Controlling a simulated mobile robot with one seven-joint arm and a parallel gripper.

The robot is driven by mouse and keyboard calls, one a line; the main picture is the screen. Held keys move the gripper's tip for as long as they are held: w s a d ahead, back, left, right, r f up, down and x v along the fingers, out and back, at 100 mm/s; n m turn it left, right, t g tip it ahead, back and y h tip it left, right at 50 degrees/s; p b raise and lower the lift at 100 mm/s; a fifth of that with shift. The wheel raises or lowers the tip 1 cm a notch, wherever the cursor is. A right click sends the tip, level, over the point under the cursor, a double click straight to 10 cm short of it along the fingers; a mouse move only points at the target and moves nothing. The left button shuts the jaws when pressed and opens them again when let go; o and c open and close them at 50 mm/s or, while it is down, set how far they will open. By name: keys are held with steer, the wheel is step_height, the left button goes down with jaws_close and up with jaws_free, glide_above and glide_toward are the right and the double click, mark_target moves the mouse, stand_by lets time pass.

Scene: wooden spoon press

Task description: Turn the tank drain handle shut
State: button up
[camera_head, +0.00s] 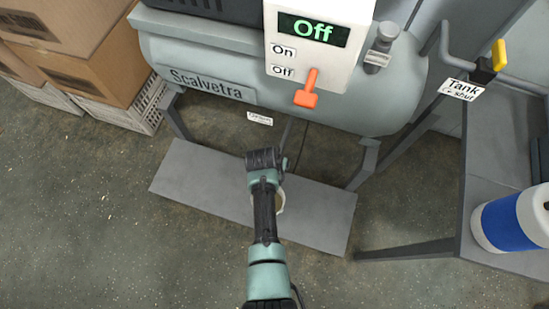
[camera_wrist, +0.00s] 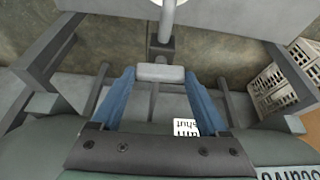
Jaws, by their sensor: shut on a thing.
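The tank (camera_head: 215,58) is a grey-green cylinder on a stand at the top of the head view. In the wrist view the drain handle (camera_wrist: 153,73), a light grey bar on a dark fitting, sits between the blue fingers of my gripper (camera_wrist: 160,76). My gripper is shut on it. A white label (camera_wrist: 186,127) with the word "shut" hangs by the right finger. In the head view my gripper (camera_head: 264,157) is below the tank, and its fingers and the handle are hidden.
The switch box (camera_head: 318,45) reads Off and has an orange lever (camera_head: 307,90). A yellow-handled valve (camera_head: 499,55) and a bench with a blue and white container (camera_head: 510,220) stand at right. Cardboard boxes (camera_head: 85,50) are at left. A grey board (camera_head: 315,212) lies below the tank.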

steer(key=shift+m, duration=0.4)
steer(key=o, duration=1.2)
steer(key=shift+o, duration=0.2)
steer(key=p+v, duration=0.6)
steer(key=v, duration=0.7)
steer(key=shift+a, duration=0.2)
